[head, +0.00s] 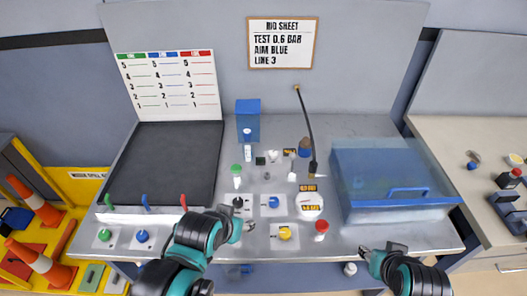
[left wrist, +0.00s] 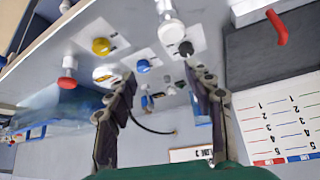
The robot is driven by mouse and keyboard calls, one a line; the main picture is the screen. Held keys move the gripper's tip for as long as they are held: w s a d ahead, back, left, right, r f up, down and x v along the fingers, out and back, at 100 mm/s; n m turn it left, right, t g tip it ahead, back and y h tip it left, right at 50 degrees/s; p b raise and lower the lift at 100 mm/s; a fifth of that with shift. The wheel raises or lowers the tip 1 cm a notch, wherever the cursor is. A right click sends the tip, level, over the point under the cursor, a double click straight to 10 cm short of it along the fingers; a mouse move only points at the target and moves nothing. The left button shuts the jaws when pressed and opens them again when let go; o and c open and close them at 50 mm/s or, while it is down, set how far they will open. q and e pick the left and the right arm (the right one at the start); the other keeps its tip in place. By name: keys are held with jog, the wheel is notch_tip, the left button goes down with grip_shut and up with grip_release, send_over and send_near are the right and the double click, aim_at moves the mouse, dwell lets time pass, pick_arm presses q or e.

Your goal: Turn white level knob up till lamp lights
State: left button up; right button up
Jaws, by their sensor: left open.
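A white knob-like piece with a narrow stem (left wrist: 172,32) shows between the yellow knob (left wrist: 102,46) and the black knob (left wrist: 186,48) in the left wrist view. I cannot be sure that it is the level knob; in the head view my left gripper seems to cover it. My left gripper (head: 248,227) is near the bench's front edge, just in front of the black knob (head: 238,202). Its fingers (left wrist: 160,75) are apart and hold nothing. My right gripper (head: 382,250) is at the front edge, before the blue box; its finger opening is unclear. I cannot make out a lit lamp.
A green-capped bottle (head: 237,175) stands behind. A blue box (head: 385,180) is right; a dark panel (head: 170,165) is left.

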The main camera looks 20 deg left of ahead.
pick_arm(q)
jog(key=shift+w, duration=0.1)
jog(key=w+r, duration=0.3)
jog(key=w, duration=0.2)
jog(key=m+g+b, duration=0.2)
jog(key=g+b, duration=0.1)
send_over(272, 153)
jog(key=s, duration=0.3)
notch_tip(272, 153, down, 9)
jog(key=shift+h, duration=0.3)
jog(key=b+x, duration=0.2)
jog(key=x, duration=0.5)
jog(key=shift+a+f, duration=0.1)
jog(key=shift+a, duration=0.05)
jog(key=c, duration=1.2)
